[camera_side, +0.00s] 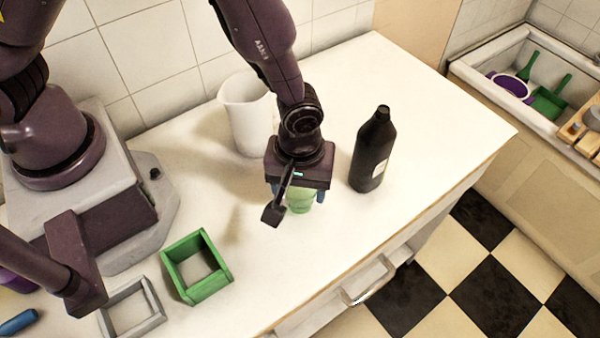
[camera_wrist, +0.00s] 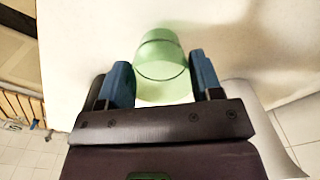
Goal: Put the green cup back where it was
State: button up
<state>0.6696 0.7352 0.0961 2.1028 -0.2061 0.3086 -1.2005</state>
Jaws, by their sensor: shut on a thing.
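The green cup (camera_side: 300,199) is a pale translucent cup at the middle of the white counter, under my gripper (camera_side: 300,192). It also shows in the wrist view (camera_wrist: 161,62) between the two blue fingers of my gripper (camera_wrist: 158,84). My gripper points down and is shut on the cup. The hand hides the cup's upper part in the side view. The cup's base is at or just above the counter; I cannot tell which.
A white pitcher (camera_side: 247,115) stands behind my gripper, and a black bottle (camera_side: 373,150) stands close to its right. A green square holder (camera_side: 197,266) and a grey one (camera_side: 132,310) are at front left. The counter (camera_side: 440,110) is clear at right. A basin (camera_side: 480,75) lies beyond.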

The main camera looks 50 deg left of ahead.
jog(key=shift+f, duration=0.3)
jog(key=shift+f, duration=0.65)
dwell(0.3)
jog(key=o, duration=1)
